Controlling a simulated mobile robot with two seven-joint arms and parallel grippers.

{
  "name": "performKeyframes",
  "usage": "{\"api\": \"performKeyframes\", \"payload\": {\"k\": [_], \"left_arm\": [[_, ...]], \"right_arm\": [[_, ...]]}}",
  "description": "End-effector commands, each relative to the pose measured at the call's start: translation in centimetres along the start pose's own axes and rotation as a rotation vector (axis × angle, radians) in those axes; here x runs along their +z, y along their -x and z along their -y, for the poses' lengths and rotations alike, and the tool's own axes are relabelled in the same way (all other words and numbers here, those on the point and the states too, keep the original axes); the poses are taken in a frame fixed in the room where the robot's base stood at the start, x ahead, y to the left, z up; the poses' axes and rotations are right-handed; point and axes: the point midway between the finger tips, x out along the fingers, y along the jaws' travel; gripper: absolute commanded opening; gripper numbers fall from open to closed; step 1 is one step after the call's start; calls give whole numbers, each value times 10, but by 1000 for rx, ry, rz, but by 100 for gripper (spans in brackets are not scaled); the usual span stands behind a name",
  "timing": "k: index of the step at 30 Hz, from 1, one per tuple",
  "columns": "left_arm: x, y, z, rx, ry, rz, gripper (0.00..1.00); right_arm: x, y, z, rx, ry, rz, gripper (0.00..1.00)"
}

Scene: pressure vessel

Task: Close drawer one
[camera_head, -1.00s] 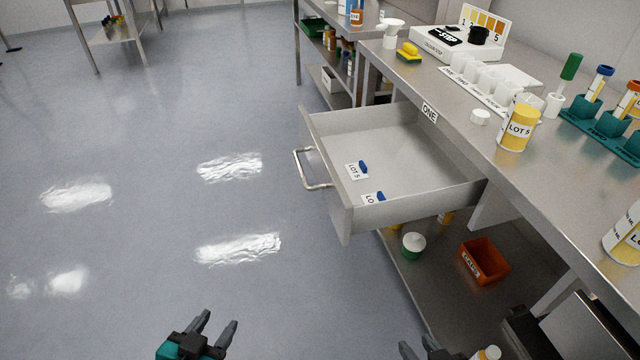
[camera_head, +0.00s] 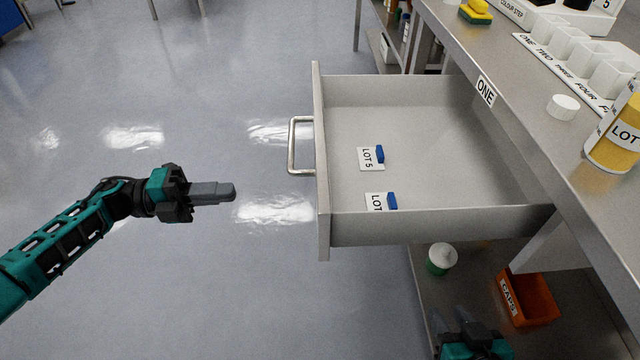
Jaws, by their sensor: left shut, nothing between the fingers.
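Drawer one (camera_head: 420,228) is pulled out from under the steel bench, beside the label ONE (camera_head: 486,91). Its front panel (camera_head: 322,165) faces left and carries a metal bar handle (camera_head: 292,147). Two LOT cards with blue pieces, an upper one (camera_head: 371,158) and a lower one (camera_head: 381,201), lie inside. My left gripper (camera_head: 233,192) is shut and empty, pointing right, to the left of the drawer front and apart from it, a little lower in the picture than the handle. My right gripper (camera_head: 450,318) is low, below the drawer in the picture, dark, with its fingers apart and nothing seen between them.
The bench top holds a white cup rack (camera_head: 575,55), a white cap (camera_head: 563,107) and a yellow LOT bottle (camera_head: 615,135) near its edge. An orange CAPS bin (camera_head: 528,298) and a green-and-white container (camera_head: 441,259) stand on the lower shelf. The floor left of the drawer is clear.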

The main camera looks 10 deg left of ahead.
Motion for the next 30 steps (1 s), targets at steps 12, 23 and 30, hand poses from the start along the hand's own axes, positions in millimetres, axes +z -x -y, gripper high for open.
{"api": "performKeyframes", "payload": {"k": [12, 23, 30], "left_arm": [[-3, -27, -1, 19, -27, -43, 0], [-6, -103, -2, 18, -26, -42, 0], [-6, -129, -4, 21, -25, -39, 0]], "right_arm": [[4, 1, 4, -5, -12, 5, 37], [5, 0, 4, -4, -15, 6, 37], [6, 0, 3, -2, -15, 6, 37]]}}
